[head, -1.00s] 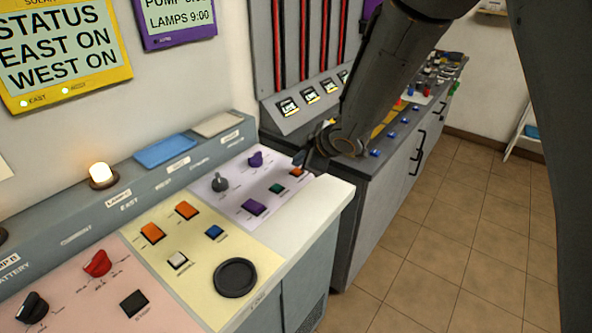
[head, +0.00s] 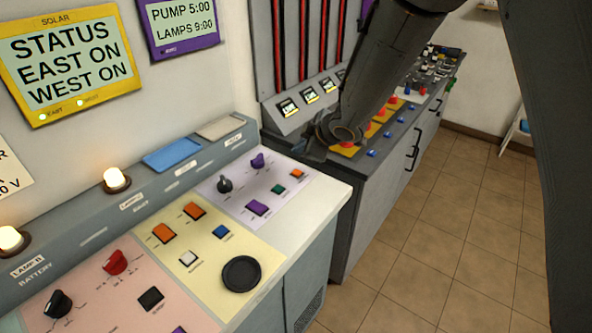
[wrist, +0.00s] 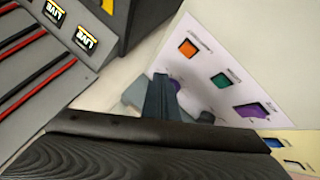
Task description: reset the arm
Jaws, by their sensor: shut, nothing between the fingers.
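My gripper (head: 312,152) is shut and empty in the head view. It is in the air above the back right end of the console, clear of the lilac panel (head: 235,205). The lilac panel's orange button (head: 298,173), green button (head: 277,188) and purple button (head: 257,207) are uncovered.
The console (head: 325,205) has yellow and pink panels with buttons and knobs. Two lamps glow on its back ledge: one (head: 115,178) and another (head: 10,238). The yellow screen (head: 70,65) reads STATUS EAST ON WEST ON. A long counter (head: 385,185) stands beyond; tiled floor (head: 440,240) is open at right.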

